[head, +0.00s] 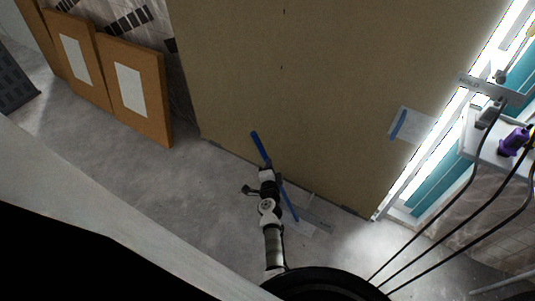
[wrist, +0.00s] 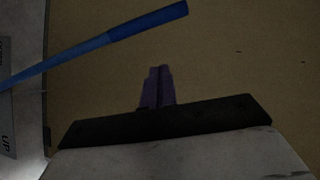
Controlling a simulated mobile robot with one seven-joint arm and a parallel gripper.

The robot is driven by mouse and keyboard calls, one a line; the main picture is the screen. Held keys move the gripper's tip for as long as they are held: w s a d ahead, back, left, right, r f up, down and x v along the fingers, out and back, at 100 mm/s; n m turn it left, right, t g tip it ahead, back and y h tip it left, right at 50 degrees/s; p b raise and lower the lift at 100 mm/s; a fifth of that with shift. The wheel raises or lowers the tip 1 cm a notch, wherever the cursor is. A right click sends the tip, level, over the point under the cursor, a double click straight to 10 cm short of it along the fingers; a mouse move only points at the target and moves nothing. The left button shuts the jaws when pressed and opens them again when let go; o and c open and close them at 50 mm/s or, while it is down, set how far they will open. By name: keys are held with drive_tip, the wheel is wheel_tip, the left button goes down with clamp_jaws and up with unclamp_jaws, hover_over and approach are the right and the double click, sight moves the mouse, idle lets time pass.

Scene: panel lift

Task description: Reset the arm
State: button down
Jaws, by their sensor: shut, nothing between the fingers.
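My gripper shows in the wrist view as two dark purple fingers (wrist: 159,72), closed together with nothing between them. In the head view my arm reaches up from the bottom middle, and its end is small and dark against the panel's lower edge. A blue bar (head: 260,148) runs slantwise past the arm's end, partly hidden behind it. The bar also crosses the upper left of the wrist view (wrist: 110,38), apart from the fingers. The large tan panel (head: 300,100) stands upright and fills most of the wrist view's background.
Framed brown boards (head: 137,92) lean at the left. A bright window (head: 430,150) and a white shelf with a purple tool (head: 515,140) are at the right. Black cables (head: 450,200) hang at lower right. Grey floor (head: 110,155) is open left of the arm.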

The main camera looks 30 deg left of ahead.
drive_tip(key=shift+v, duration=1.35)
